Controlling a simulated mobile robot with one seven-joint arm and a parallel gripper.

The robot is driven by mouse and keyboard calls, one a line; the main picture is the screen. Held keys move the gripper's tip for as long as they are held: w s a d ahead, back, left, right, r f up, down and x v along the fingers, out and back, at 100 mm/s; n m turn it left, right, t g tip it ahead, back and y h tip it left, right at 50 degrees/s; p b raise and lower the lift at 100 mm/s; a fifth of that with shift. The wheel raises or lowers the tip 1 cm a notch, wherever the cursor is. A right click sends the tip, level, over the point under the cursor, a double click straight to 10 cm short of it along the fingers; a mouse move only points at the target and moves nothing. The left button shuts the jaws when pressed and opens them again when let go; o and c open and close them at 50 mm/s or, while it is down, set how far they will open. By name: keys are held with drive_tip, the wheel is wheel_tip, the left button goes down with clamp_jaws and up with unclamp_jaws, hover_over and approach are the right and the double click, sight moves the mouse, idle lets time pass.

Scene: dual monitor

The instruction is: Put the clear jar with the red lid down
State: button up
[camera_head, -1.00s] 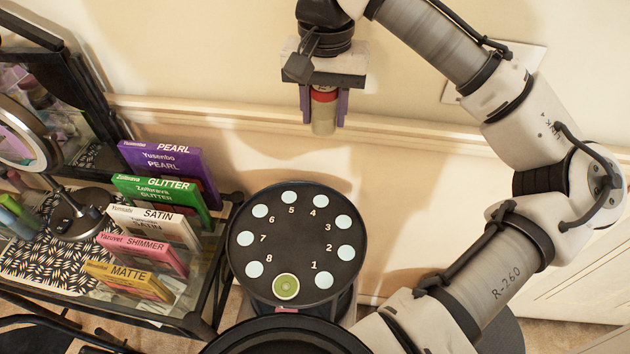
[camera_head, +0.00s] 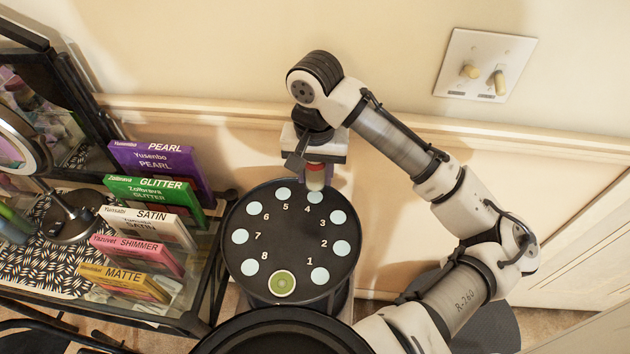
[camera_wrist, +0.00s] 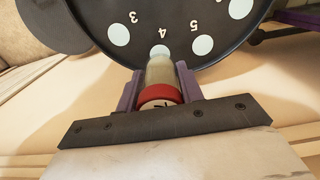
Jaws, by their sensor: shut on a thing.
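The clear jar with the red lid (camera_head: 315,177) is held upright, lid up, by my gripper (camera_head: 316,176) at the far edge of the round black tray (camera_head: 292,237). It is at or just above the pale spot beside number 4; I cannot tell whether its base touches. In the wrist view the jar (camera_wrist: 160,71) sits between the two purple fingers of my gripper (camera_wrist: 160,85), its red lid nearest the camera. The spot marked 4 (camera_wrist: 160,50) shows just past the jar's base.
The tray bears a ring of numbered pale spots and a green round item (camera_head: 282,283) at the front. On the left, a glass shelf holds coloured boxes (camera_head: 155,170) and a round mirror (camera_head: 20,145). The wall with a ledge (camera_head: 230,115) stands close behind the tray.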

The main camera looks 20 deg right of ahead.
sight(315, 184)
drive_tip(key=shift+f, duration=1.7)
drive_tip(key=shift+f, duration=0.15)
drive_tip(key=o, duration=1)
wheel_tip(315, 184, up, 12)
drive_tip(key=shift+r, duration=0.15)
